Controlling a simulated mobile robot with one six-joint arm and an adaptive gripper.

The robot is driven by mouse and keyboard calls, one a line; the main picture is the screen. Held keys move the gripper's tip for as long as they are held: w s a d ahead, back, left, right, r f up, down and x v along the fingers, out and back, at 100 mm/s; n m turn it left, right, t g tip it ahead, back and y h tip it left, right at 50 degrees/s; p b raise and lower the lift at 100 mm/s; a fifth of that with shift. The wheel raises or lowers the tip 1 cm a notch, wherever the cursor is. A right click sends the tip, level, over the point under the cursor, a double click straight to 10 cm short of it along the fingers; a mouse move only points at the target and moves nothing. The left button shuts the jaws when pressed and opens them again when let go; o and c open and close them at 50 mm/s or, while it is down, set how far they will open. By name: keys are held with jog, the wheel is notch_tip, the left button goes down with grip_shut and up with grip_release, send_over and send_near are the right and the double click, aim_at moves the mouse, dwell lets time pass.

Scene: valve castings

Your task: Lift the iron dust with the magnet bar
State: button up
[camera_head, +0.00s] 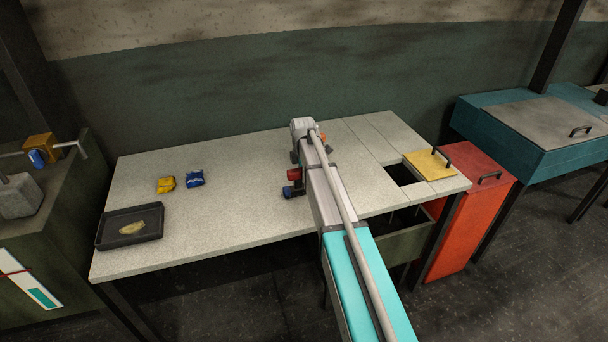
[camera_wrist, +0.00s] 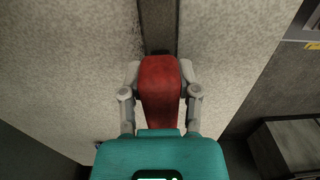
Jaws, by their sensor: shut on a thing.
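My gripper (camera_wrist: 160,80) is shut on a red block-like handle (camera_wrist: 160,95) in the wrist view, with one grey finger on each side. A dark bar-like strip (camera_wrist: 159,28) runs up from the red handle; I cannot tell whether it is the magnet bar or a gap in the tabletop. Fine dark specks (camera_wrist: 135,42) lie left of the strip, on the pale surface, and may be iron dust. In the head view my arm hides most of the gripper. A small red part (camera_head: 296,175) shows left of the arm, close to the tabletop.
The pale workbench (camera_head: 240,210) has a black tray (camera_head: 113,242) holding a yellowish piece at left. Yellow (camera_head: 166,185) and blue (camera_head: 195,178) packets lie mid-left. At right are a square opening (camera_head: 402,174), a yellow handled lid (camera_head: 429,166) and a red bin (camera_head: 467,220).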

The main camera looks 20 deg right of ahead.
aim_at(293, 170)
jog(key=shift+a, duration=0.25)
jog(key=shift+a, duration=1.5)
jog(key=shift+a, duration=0.1)
jog(key=shift+s+a, duration=0.15)
jog(key=shift+a, duration=1.5)
jog(key=shift+a, duration=0.1)
jog(key=shift+a, duration=1.6)
jog(key=shift+w+f, duration=0.1)
jog(key=shift+w, duration=0.3)
